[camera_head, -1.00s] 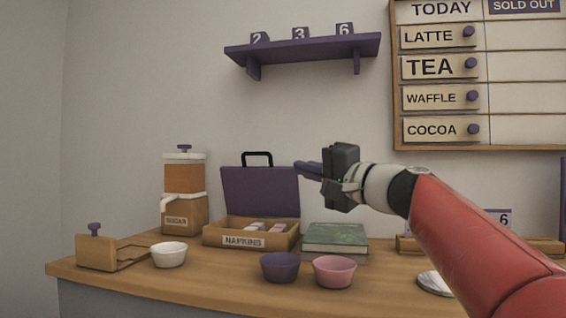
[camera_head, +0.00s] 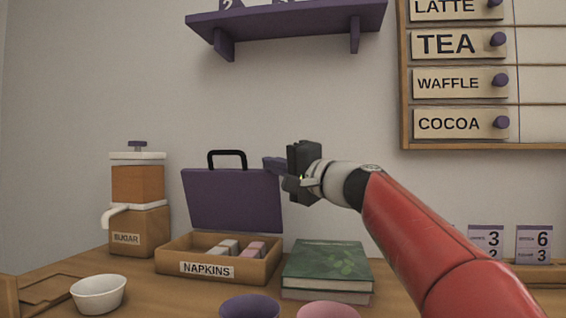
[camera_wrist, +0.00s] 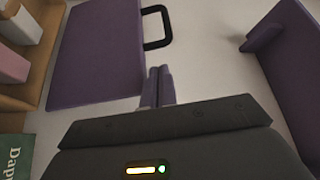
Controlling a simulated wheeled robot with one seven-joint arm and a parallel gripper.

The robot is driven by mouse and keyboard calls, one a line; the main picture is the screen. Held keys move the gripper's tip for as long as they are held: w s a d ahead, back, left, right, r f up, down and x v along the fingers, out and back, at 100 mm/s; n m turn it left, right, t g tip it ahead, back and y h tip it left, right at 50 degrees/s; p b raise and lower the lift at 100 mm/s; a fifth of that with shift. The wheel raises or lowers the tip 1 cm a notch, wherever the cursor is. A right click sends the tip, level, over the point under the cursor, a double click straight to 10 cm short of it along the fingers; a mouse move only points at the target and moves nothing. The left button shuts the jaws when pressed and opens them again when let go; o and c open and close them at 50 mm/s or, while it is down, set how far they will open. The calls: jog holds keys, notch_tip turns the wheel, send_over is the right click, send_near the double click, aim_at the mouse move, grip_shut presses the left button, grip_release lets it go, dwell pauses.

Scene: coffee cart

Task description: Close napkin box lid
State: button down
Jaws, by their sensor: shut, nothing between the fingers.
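The napkin box (camera_head: 222,266), a wooden box labelled NAPKINS, stands on the counter with napkin packs (camera_head: 240,247) inside. Its purple lid (camera_head: 232,200) stands open, upright at the back of the box, with a black handle (camera_head: 227,153) on its top edge. My gripper (camera_head: 276,164) is shut and empty, at the height of the lid's upper right corner. In the wrist view the closed purple fingers (camera_wrist: 160,84) are beside the lid (camera_wrist: 98,55), near its edge, with the handle (camera_wrist: 157,27) above them. I cannot tell whether they touch the lid.
A green book (camera_head: 327,266) lies right of the box, below my arm. A sugar dispenser (camera_head: 139,205) stands to the left. A white bowl (camera_head: 98,295), purple bowl (camera_head: 249,308) and pink bowl (camera_head: 328,311) are in front. A purple shelf (camera_head: 290,20) hangs above.

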aim_at(257, 170)
jog(key=p+x, duration=0.1)
jog(key=x, duration=0.4)
jog(key=shift+w+a+p, duration=0.1)
jog(key=shift+p, duration=0.2)
